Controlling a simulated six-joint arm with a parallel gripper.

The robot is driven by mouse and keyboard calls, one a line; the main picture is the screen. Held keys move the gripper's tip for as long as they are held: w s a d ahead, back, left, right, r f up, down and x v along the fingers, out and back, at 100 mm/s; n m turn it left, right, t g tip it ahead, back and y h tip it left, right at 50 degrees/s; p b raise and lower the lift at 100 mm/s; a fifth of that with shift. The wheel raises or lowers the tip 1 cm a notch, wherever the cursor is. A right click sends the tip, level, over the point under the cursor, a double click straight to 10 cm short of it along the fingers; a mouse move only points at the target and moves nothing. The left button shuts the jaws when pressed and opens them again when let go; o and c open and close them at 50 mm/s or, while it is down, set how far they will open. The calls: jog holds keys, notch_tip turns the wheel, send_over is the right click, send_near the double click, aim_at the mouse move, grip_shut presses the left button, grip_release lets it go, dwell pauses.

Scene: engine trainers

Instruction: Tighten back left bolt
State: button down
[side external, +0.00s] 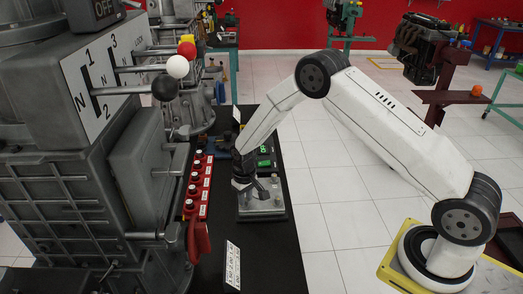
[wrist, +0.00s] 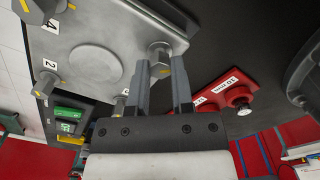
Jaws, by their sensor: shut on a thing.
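A grey metal plate (side external: 262,206) with hex bolts lies on the black bench top, and it fills the upper left of the wrist view (wrist: 125,30). My gripper (side external: 246,184) is low over the plate, pointing down. In the wrist view my gripper (wrist: 161,75) has its two fingers on either side of a grey hex bolt (wrist: 160,53) near a plate corner, shut on its head. The number beside this bolt is not visible. Other bolts show by label 4 (wrist: 52,10), by label 2 (wrist: 48,83) and at the lower edge (wrist: 119,108).
A red strip (side external: 200,183) with several knobs runs left of the plate. A large grey machine (side external: 60,190) with ball-ended levers stands at the left. A green device (side external: 264,157) sits behind the plate. A white label card (side external: 232,266) lies in front. Tiled floor is at the right.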

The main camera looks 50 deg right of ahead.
jog(key=m, duration=0.4)
jog(key=shift+m, duration=0.4)
jog(key=shift+s+m, duration=0.1)
jog(key=shift+m, duration=1.5)
jog(key=c, duration=0.5)
grip_release()
jog(key=shift+r, duration=3.9)
